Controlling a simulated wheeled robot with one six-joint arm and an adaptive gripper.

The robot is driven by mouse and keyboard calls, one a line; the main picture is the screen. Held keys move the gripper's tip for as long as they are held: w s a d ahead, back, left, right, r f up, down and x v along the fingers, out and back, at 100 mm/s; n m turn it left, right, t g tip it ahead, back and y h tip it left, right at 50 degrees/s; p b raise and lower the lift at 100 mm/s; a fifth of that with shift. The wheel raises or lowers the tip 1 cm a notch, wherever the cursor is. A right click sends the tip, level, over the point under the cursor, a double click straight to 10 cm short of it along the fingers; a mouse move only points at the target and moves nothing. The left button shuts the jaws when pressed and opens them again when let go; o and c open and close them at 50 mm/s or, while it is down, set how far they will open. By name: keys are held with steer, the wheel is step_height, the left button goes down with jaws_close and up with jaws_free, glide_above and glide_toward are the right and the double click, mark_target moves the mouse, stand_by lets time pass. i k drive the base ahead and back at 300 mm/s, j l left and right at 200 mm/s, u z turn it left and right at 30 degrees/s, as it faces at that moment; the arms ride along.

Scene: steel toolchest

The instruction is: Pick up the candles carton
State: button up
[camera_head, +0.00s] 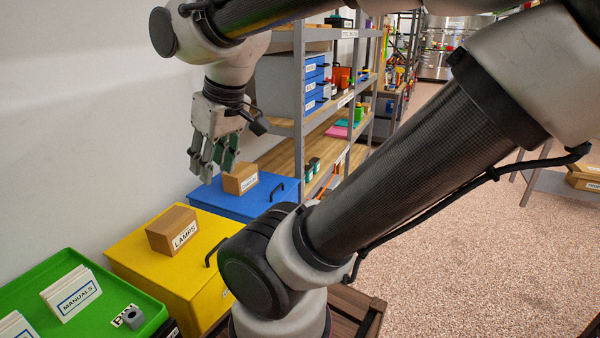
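A small brown carton (240,178) with a white label sits on the blue box (262,202). Its label is too small to read for certain, so I cannot confirm that it is the candles carton. A larger brown carton (172,230) marked LAMPS sits on the yellow box (145,265), nearer to me. My gripper (215,171) points down, above and a little left of the small carton, in front of the white wall. Its fingers look apart, with nothing seen between them. From this view I cannot tell how far it is from the carton.
A green tray (27,292) with a MANUALS stack (71,293) and a small grey block (132,316) is at the lower left. A grey shelf rack (300,95) with blue bins stands just behind the blue box. Speckled floor (460,260) is open at right.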

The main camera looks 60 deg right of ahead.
mark_target(245, 175)
steer(key=z, duration=1.15)
steer(key=u, duration=0.45)
steer(key=i+l+u, duration=0.25)
steer(key=l+u, duration=0.3)
steer(key=i+l+u, duration=0.1)
steer(key=l+u, duration=0.15)
steer(key=l, duration=0.15)
steer(key=i+l, duration=0.1)
steer(key=l, duration=0.5)
steer(key=i+l+u, duration=0.15)
steer(key=l, duration=1)
steer(key=i+u, duration=0.05)
